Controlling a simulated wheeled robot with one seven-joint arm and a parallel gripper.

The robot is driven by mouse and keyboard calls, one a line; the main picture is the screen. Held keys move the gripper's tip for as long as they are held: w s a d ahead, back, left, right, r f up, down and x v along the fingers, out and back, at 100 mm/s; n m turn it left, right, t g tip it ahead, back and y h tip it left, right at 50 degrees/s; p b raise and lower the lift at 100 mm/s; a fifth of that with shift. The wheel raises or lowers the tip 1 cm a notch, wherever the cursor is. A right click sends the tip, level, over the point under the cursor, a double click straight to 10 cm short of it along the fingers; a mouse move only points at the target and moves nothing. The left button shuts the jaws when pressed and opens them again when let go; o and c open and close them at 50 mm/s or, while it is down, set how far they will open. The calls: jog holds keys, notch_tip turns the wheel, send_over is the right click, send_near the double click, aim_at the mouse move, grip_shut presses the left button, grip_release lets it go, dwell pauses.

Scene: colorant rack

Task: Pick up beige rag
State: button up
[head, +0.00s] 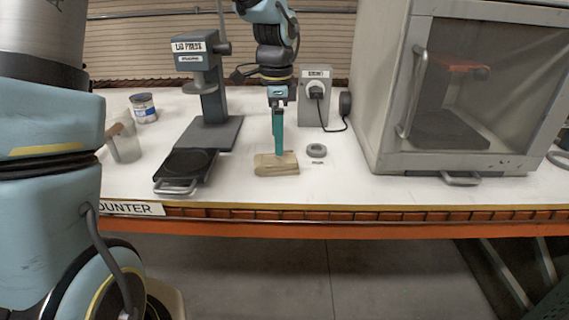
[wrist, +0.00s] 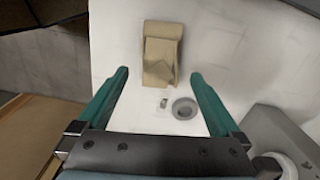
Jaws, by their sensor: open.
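The beige rag (head: 280,164) lies folded on the white counter near its front edge, right of the lid press. It also shows in the wrist view (wrist: 161,55), ahead of the fingertips and between their lines. My gripper (head: 278,152) points down over the rag in the head view, its teal finger in front of the rag's back part. In the wrist view my gripper (wrist: 160,74) has its two teal fingers wide apart with nothing between them. I cannot tell the exact height of the fingertips above the rag.
A grey ring (head: 316,150) lies close right of the rag. The lid press (head: 205,95) stands left, its tray handle (head: 175,187) facing front. A grey outlet box (head: 315,95) stands behind, and a large glass-fronted cabinet (head: 470,100) stands right. A can (head: 144,108) is at far left.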

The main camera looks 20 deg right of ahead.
aim_at(279, 158)
jog(key=shift+d+f+p, duration=0.1)
jog(key=shift+f+p, duration=0.8)
jog(key=shift+f, duration=2.5)
jog(key=c, duration=1.2)
notch_tip(279, 158, up, 10)
jog(key=shift+b, duration=0.95)
jog(key=shift+c, duration=0.2)
